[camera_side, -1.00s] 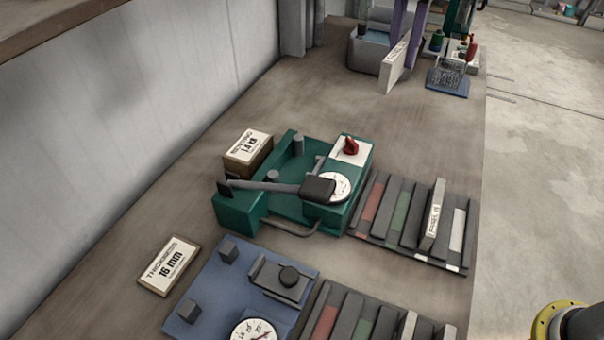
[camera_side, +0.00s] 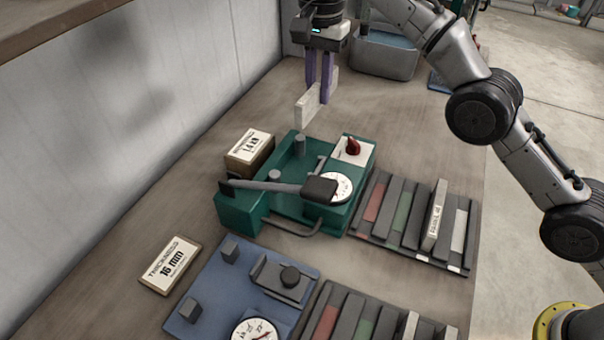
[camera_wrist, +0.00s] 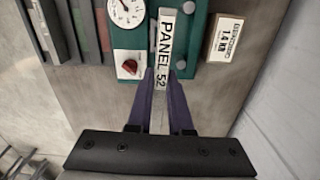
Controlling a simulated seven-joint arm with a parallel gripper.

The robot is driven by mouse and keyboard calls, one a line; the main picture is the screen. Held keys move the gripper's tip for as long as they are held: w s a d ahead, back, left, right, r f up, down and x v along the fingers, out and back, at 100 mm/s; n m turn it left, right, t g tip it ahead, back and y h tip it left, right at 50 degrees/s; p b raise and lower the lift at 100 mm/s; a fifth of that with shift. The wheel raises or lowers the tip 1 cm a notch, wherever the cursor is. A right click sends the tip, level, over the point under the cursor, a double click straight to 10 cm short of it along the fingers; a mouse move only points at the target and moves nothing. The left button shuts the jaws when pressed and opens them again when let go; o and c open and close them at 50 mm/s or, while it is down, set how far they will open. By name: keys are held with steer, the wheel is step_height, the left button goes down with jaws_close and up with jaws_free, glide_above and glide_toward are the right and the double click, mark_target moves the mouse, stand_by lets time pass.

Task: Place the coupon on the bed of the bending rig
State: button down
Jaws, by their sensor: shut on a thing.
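My gripper (camera_side: 320,90) is shut on the coupon (camera_side: 308,108), a pale upright slab held between the purple fingers. In the wrist view the coupon (camera_wrist: 166,45) reads "PANEL 52" and stretches forward from the fingertips (camera_wrist: 161,82). The coupon hangs in the air near the far end of the green bending rig (camera_side: 240,208). The rig has grey posts, a round dial, a red knob on a white plate and a dark-ended lever across its near part. In the wrist view the coupon overlaps the rig (camera_wrist: 192,72) and hides part of its bed.
A "1.4 kN" block (camera_side: 248,152) stands left of the rig. Slotted racks (camera_side: 385,240) lie to its right, one slab standing in the nearer-to-rig rack. A blue plate fixture (camera_side: 215,285) and a "16 mm" sign (camera_side: 170,265) are in front. A grey tub (camera_side: 385,58) stands behind.

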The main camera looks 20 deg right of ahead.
steer(key=shift+w+a+f, duration=0.1)
steer(key=shift+a+f, duration=0.25)
steer(key=shift+f, duration=0.25)
steer(key=shift+w+a+f, duration=0.1)
steer(key=shift+a+f, duration=0.2)
steer(key=shift+f, duration=0.3)
glide_toward(302, 175)
step_height(302, 175, down, 6)
steer(key=shift+r, duration=0.25)
steer(key=shift+f, duration=0.15)
steer(key=c, duration=0.8)
jaws_free()
steer(key=shift+c, duration=0.2)
step_height(302, 175, up, 12)
